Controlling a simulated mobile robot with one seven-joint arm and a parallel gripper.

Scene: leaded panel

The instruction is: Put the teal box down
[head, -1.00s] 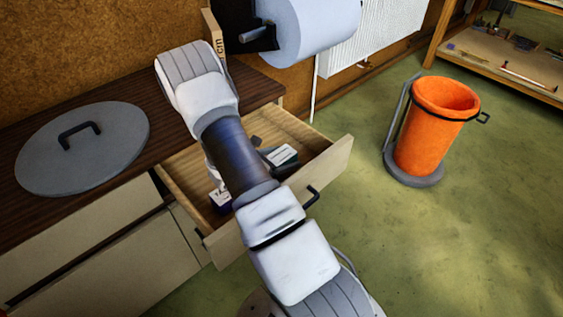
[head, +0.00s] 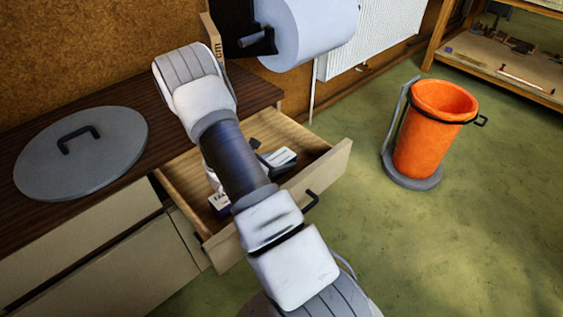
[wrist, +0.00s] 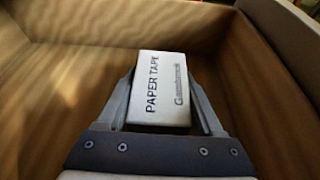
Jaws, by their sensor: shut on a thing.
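My gripper (wrist: 168,100) is shut on a small box (wrist: 160,85) with a pale face printed "PAPER TAPE". In the wrist view the fingers lie along both sides of the box, inside the wooden drawer (wrist: 60,75). In the head view the box (head: 281,157) shows a whitish top and a darker side, partly behind my arm, in the open drawer (head: 325,170). I cannot clearly see teal on it. I cannot tell whether its underside touches the drawer floor.
A grey round lid (head: 85,160) lies on the dark countertop (head: 150,135). A paper roll (head: 310,30) hangs above. An orange bin (head: 432,135) stands on the floor at right.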

